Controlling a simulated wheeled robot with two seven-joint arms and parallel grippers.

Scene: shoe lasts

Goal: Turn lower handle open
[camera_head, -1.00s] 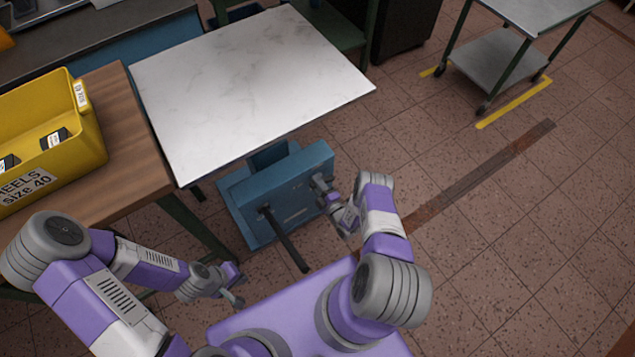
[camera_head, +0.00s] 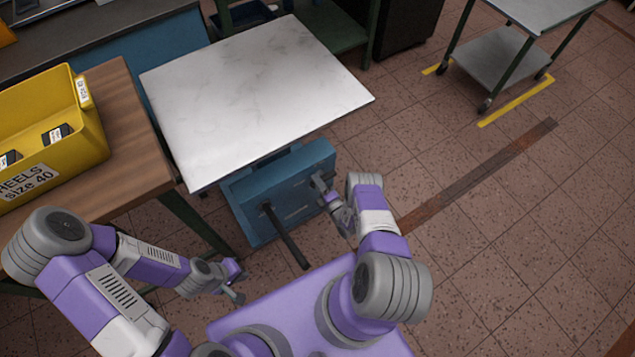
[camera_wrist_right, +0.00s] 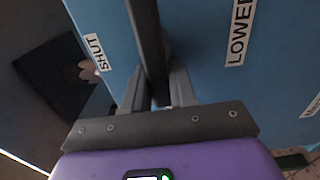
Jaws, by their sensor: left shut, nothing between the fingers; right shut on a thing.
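A blue cabinet (camera_head: 250,205) with a white-topped lift table (camera_head: 260,95) above it stands ahead of me. In the right wrist view, a dark handle bar (camera_wrist_right: 148,35) runs between a "SHUT" label (camera_wrist_right: 97,52) and a "LOWER" label (camera_wrist_right: 241,32) on the blue face. My right gripper (camera_head: 320,184) is at the right part of this face. In the wrist view its fingers (camera_wrist_right: 157,90) are shut on the handle. My left gripper (camera_head: 238,290) is shut and empty, below and left of the cabinet.
A long black lever (camera_head: 286,238) sticks out of the blue face, between my arms. A wooden bench (camera_head: 130,150) with a yellow bin (camera_head: 85,120) stands on the left. A grey wheeled cart (camera_head: 505,70) is far right.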

